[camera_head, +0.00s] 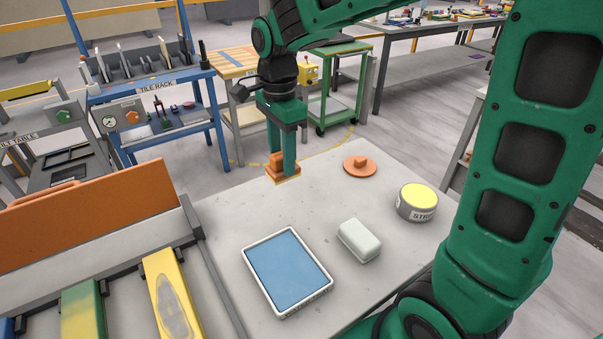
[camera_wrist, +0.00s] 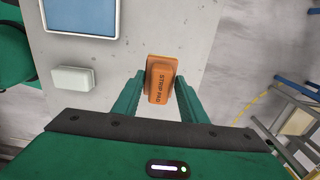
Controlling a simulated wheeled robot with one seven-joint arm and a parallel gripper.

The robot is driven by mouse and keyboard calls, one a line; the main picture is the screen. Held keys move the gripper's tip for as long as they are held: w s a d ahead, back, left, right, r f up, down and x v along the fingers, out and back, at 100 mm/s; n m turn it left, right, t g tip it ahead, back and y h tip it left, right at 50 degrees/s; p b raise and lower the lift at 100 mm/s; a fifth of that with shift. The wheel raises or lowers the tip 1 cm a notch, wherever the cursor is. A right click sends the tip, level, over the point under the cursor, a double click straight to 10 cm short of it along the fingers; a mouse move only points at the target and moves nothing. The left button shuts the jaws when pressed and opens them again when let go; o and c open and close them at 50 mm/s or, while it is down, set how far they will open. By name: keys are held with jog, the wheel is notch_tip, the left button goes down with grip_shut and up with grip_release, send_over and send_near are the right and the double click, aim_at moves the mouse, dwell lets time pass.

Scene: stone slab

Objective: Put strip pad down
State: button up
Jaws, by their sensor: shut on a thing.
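The strip pad (camera_wrist: 160,82) is an orange block with dark lettering on its top. In the wrist view it sits between the two green fingers of my gripper (camera_wrist: 161,95), which is shut on it. In the head view the strip pad (camera_head: 284,176) is at the lower end of my gripper (camera_head: 282,160), by the far left edge of the grey stone slab (camera_head: 330,200). I cannot tell whether its underside touches the slab or is just above it.
On the slab are a blue-topped white tray (camera_head: 288,270), a pale block (camera_head: 359,240), an orange disc with a knob (camera_head: 360,166) and a round tin with a yellow top (camera_head: 417,202). An orange board (camera_head: 90,232) stands at left. The slab's middle is clear.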

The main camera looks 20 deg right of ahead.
jog(key=d+f, duration=0.1)
jog(key=d, duration=0.1)
jog(key=w+d+f, duration=0.1)
jog(key=d, duration=0.1)
jog(key=d+f, duration=0.1)
jog(key=shift+w+d+f, duration=0.35)
jog(key=shift+d+f, duration=0.05)
jog(key=shift+f, duration=2.05)
jog(key=o, duration=1.1)
